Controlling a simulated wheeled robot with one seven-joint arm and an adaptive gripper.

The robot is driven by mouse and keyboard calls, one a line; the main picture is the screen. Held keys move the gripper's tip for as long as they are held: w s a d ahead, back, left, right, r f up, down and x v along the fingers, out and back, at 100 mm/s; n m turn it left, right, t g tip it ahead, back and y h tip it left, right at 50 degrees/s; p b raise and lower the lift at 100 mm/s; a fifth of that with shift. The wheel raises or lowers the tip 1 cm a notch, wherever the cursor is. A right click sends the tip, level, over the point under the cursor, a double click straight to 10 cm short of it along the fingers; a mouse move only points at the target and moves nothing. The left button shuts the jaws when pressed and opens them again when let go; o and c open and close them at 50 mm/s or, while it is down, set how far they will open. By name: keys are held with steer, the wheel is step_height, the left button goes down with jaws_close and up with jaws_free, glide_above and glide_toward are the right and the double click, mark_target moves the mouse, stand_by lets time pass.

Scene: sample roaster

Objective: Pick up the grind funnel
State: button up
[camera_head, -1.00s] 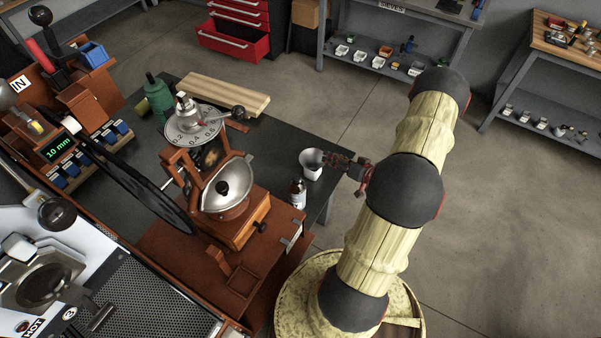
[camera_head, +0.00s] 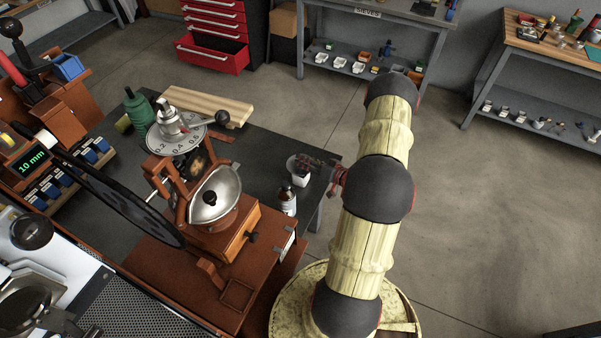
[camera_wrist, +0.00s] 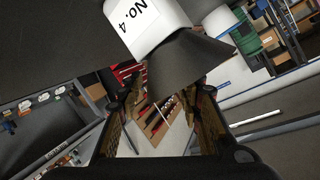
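The grind funnel is a dark grey cone seated on a white cup marked "No. 4". In the wrist view the funnel (camera_wrist: 185,65) is at the top centre, with the cup (camera_wrist: 148,22) above it in the picture. My gripper (camera_wrist: 160,98) is open, its two fingers apart, with the funnel's lower rim edge showing between them. I cannot tell whether either finger touches it. In the head view my gripper (camera_head: 308,164) is over the cup (camera_head: 301,179) near the table's right edge and hides most of the funnel.
A small dark bottle with a white label (camera_head: 287,200) stands just in front of the cup. The wooden grinder (camera_head: 240,235) with its metal hopper is to the left. A wooden board (camera_head: 208,104) lies behind. Open floor (camera_head: 480,220) is to the right.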

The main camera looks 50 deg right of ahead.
steer(key=shift+c, duration=0.3)
jaws_close()
stand_by(0.3)
